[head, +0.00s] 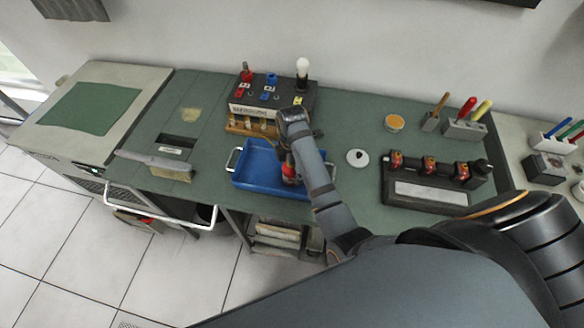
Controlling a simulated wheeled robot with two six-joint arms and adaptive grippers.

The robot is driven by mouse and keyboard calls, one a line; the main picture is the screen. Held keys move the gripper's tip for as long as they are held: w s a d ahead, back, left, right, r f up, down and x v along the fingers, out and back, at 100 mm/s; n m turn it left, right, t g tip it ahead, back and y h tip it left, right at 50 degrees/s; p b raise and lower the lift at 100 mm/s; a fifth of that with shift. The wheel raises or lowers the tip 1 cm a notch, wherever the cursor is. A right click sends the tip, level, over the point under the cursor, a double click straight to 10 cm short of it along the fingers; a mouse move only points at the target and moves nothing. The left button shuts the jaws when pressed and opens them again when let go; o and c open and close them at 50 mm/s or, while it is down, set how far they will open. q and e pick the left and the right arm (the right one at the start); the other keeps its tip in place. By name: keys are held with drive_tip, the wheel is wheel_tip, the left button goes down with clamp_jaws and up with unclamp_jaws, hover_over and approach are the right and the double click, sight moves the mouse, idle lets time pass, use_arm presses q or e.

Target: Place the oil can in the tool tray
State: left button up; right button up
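The blue tool tray (252,183) lies on the green bench top, near its front edge, with a metal handle at its left end. A small red object, apparently the oil can (290,172), is upright at the tray's right part, partly hidden by my arm. My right arm reaches in from the right, and its gripper (288,154) points down at the top of the red can. The fingers are small and dark, so I cannot tell whether they are closed on it. My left gripper is not in view.
A grey box with switches and a white bulb (302,68) stands behind the tray. A dark rack with red-topped parts (432,193) is to the right, with a white round piece (357,157) between.

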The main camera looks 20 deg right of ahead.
drive_tip(key=shift+r, duration=0.15)
wheel_tip(320, 180, up, 6)
drive_tip(key=shift+f+p, duration=0.2)
drive_tip(key=shift+p, duration=0.25)
wheel_tip(320, 180, up, 5)
drive_tip(key=p, duration=0.4)
drive_tip(key=shift+r+p, duration=0.2)
drive_tip(key=shift+p, duration=0.15)
drive_tip(key=shift+r+p, duration=0.65)
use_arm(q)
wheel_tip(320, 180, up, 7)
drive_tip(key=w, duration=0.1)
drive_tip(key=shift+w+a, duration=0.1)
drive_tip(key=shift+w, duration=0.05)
use_arm(e)
drive_tip(key=shift+f, duration=0.1)
drive_tip(key=shift+s, duration=0.1)
